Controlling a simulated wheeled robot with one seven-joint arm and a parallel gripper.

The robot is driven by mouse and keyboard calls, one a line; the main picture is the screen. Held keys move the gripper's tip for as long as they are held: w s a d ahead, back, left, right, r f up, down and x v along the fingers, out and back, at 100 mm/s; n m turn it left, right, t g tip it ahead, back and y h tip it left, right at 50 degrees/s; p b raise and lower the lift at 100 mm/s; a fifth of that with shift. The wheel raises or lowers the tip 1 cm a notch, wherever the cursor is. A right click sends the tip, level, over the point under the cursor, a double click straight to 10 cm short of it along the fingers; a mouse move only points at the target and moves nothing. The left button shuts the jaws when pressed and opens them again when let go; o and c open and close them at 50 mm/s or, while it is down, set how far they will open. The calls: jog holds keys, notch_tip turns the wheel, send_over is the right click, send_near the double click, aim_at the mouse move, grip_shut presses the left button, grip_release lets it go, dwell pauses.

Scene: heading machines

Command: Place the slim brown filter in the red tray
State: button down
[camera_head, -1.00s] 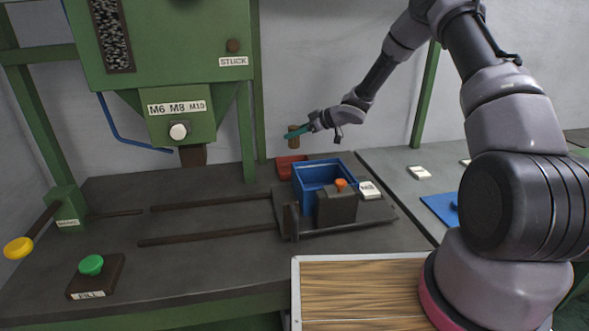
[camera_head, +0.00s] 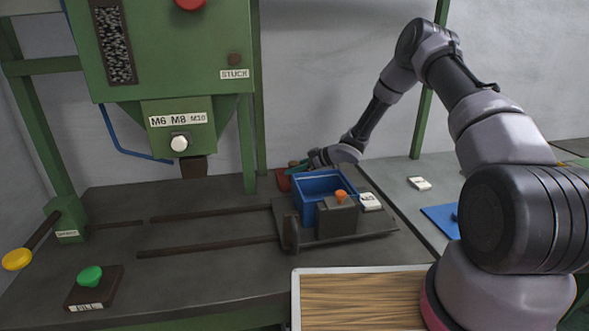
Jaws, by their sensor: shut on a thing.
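My gripper (camera_head: 298,167), with teal fingers, is low over the red tray (camera_head: 281,182) at the back of the machine table. It is shut on the slim brown filter (camera_head: 292,163). Only a small part of the filter shows above the fingers. The tray is partly hidden behind the gripper and the blue bin. I cannot tell whether the filter touches the tray floor.
The blue bin (camera_head: 313,200) stands just in front of the gripper, beside a grey block with an orange knob (camera_head: 341,195). The green machine (camera_head: 165,60) stands at the left. A wood-topped surface (camera_head: 360,300) is in front.

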jog(key=shift+f, duration=0.2)
jog(key=shift+c, duration=1.3)
grip_release()
jog(key=shift+r, duration=0.15)
